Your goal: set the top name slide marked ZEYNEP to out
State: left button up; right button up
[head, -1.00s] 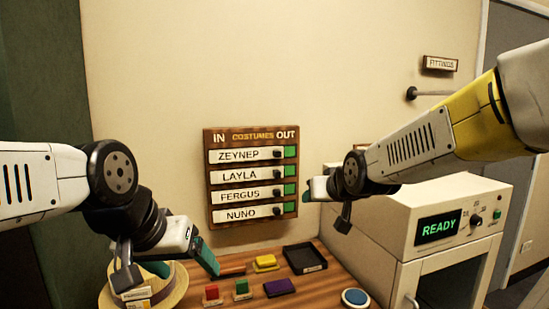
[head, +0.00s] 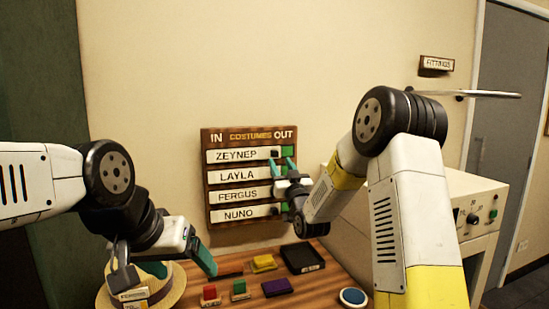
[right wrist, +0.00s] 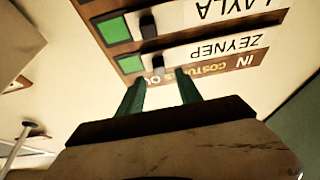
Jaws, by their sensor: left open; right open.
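The wooden costumes board (head: 204,180) hangs on the wall with IN at top left and OUT at top right. The white ZEYNEP slide (head: 235,156) is its top row, with a black knob (head: 275,154) near its right end and green showing to the right. My right gripper (head: 282,163) is open just below that knob. In the right wrist view the picture is upside down, and the ZEYNEP knob (right wrist: 158,66) lies between and just beyond the open green fingertips (right wrist: 160,80).
The LAYLA, FERGUS and NUNO slides (head: 236,194) sit below in the same rows. A white machine (head: 478,190) stands at the right.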

aim_at(276, 154)
jog(key=x, duration=0.5)
grip_shut()
jog(key=shift+d, duration=0.1)
dwell(1.3)
